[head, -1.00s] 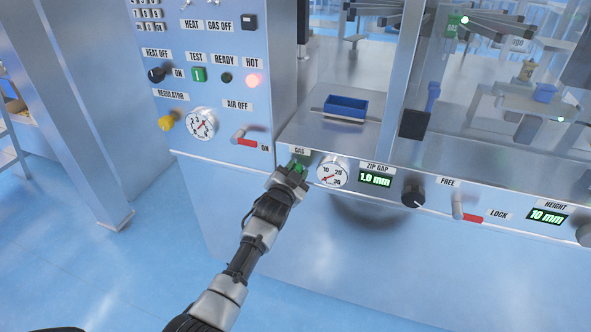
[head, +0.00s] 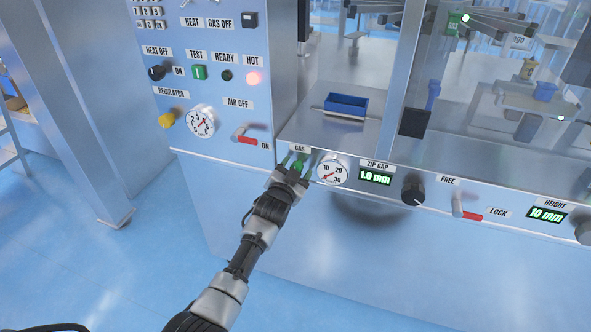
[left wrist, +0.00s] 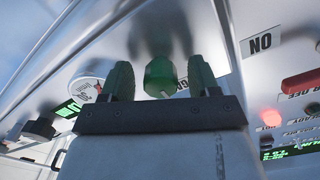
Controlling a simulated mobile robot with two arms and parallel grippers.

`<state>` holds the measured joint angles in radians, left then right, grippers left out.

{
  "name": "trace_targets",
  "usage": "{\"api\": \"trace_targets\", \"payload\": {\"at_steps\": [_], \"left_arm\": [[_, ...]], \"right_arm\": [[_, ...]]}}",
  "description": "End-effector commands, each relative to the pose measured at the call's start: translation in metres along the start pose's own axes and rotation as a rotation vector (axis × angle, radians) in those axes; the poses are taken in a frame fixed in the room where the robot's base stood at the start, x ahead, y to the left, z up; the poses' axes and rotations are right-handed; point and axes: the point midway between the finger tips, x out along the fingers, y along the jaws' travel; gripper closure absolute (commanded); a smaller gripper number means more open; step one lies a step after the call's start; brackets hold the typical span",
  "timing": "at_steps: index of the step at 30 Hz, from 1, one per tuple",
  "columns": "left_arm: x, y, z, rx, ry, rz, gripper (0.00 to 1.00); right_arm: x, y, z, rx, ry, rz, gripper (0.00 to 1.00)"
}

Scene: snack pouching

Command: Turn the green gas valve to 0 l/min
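The green gas valve (head: 298,165) is a knob under the GAS label on the machine's front panel. In the left wrist view the green knob (left wrist: 160,76) sits between the two dark green fingers, with a gap on each side. My left gripper (head: 294,164) is open around it. The round gas gauge (head: 332,170) is just right of the valve, and its red needle points to the lower left. The gauge shows partly behind a finger in the left wrist view (left wrist: 86,88). My right gripper is not in view.
Right of the gauge are the ZIP GAP display (head: 376,179), a black knob (head: 413,193) and a red-handled FREE/LOCK lever (head: 461,207). The red AIR lever (head: 245,139) is up left. A blue tray (head: 346,105) sits on the ledge behind.

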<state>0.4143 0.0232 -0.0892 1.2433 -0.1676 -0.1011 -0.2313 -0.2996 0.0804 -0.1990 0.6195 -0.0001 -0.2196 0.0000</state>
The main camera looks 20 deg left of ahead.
Motion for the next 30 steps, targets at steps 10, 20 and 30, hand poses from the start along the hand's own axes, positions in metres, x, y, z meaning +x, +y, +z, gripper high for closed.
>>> {"api": "trace_targets", "payload": {"at_steps": [10, 20, 30], "left_arm": [[-0.008, 0.000, 0.000, 0.002, 0.001, -0.001, 0.39], [-0.070, 0.000, 0.000, 0.001, 0.000, 0.000, 0.39], [-0.107, 0.000, 0.000, 0.001, 0.001, -0.001, 0.39]], "right_arm": [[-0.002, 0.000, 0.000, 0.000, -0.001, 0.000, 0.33], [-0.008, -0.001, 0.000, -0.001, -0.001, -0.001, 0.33], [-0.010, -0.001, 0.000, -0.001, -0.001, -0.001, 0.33]]}}
